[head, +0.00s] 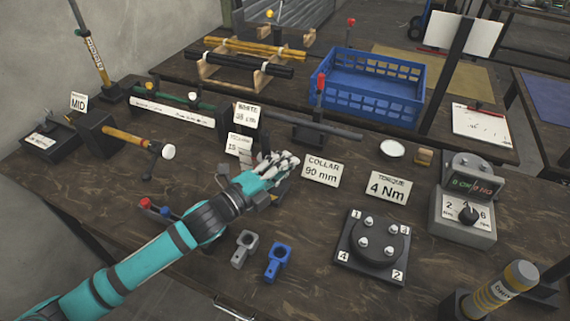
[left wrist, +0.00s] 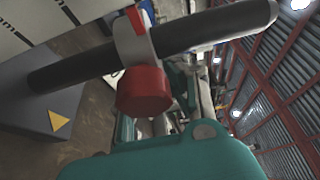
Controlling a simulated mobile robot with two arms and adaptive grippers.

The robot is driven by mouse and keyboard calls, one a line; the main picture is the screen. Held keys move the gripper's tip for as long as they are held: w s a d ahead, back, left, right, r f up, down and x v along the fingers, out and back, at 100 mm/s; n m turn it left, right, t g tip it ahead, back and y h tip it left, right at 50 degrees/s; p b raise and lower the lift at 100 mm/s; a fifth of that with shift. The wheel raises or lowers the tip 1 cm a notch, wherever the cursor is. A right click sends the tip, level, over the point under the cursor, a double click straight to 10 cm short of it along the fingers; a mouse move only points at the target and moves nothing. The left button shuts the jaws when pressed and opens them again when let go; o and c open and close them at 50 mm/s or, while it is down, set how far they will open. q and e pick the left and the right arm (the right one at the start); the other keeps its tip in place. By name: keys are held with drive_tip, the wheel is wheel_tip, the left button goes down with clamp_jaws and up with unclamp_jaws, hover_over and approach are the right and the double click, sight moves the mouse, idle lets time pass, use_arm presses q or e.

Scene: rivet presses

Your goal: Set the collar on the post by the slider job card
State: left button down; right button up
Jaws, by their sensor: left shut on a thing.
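My left gripper (head: 284,164) reaches over the middle of the bench, just left of the white "COLLAR 90 mm" card (head: 322,172). Its fingers are closed, and the hand hides most of what it holds. In the left wrist view a light grey collar (left wrist: 133,40) with a red knob (left wrist: 145,92) sits around a dark post (left wrist: 210,27). The post rises from a grey block (left wrist: 40,125) with a yellow triangle. The fingers look closed by the knob, but their exact contact is hidden. My right gripper is out of view.
A grey clamp (head: 244,249) and a blue clamp (head: 278,261) lie in front of the hand. A "TORQUE 4 Nm" card (head: 388,188), a numbered black plate (head: 350,262) and a dial box (head: 463,218) stand to the right. A blue crate (head: 398,107) is behind.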

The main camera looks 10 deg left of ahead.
use_arm(q)
drive_tip(key=shift+r+p, duration=0.25)
drive_tip(key=shift+p, duration=0.25)
drive_tip(key=shift+f, duration=0.1)
drive_tip(key=c, duration=1.3)
unclamp_jaws()
drive_tip(key=v, duration=1.2)
